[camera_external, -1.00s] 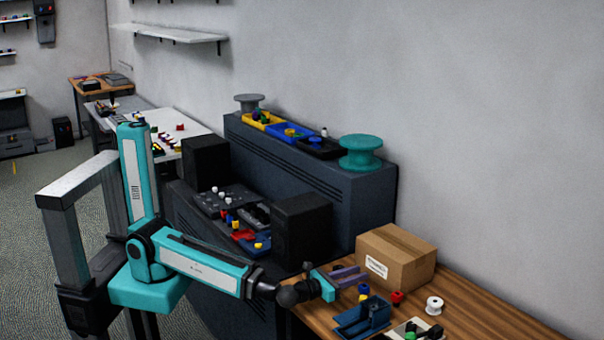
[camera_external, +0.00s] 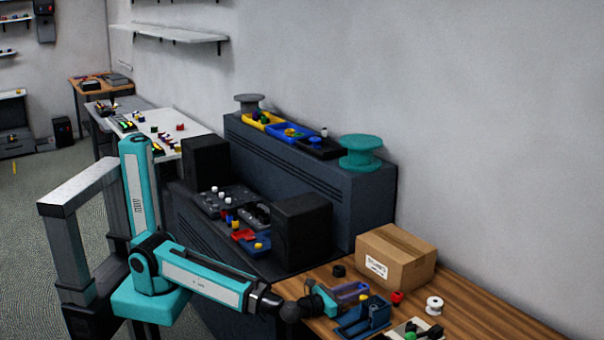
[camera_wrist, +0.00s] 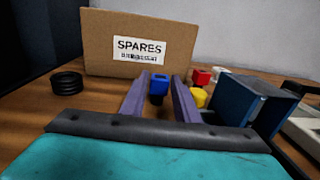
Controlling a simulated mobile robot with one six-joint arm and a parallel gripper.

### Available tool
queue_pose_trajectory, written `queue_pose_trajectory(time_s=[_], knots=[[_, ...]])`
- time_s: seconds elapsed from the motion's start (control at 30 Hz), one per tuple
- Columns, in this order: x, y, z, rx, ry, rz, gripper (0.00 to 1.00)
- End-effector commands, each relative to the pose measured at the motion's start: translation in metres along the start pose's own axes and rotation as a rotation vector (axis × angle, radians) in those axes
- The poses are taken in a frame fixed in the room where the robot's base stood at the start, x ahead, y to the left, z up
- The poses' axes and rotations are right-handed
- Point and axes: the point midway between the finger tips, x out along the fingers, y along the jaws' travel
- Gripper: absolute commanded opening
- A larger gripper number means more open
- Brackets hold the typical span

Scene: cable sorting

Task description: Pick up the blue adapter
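The blue adapter (camera_wrist: 158,85) stands upright on the wooden table in front of the cardboard box in the wrist view. My gripper (camera_wrist: 160,88) is open, with one purple finger on each side of the adapter's line. The adapter shows in the gap near the fingertips, with no clear contact on either side. In the external view my gripper (camera_external: 352,291) is low over the table, left of the blue tray-like holder; the adapter is hard to make out there.
The SPARES box (camera_wrist: 110,55) stands behind. A yellow piece (camera_wrist: 198,97) and a red piece (camera_wrist: 202,77) are close to the right finger. A dark blue holder (camera_wrist: 250,104) stands farther right. A black ring stack (camera_wrist: 67,83) lies left, with bare wood between.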

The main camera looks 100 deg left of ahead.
Motion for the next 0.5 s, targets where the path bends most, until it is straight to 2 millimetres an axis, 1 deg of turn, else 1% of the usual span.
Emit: queue_pose_trajectory(time_s=[0.37,0.5], knots=[[0.0024,-0.0002,0.0003,0.001,0.000,0.000,0.28],[0.0071,-0.0004,0.0005,0.001,0.000,0.000,0.28]])
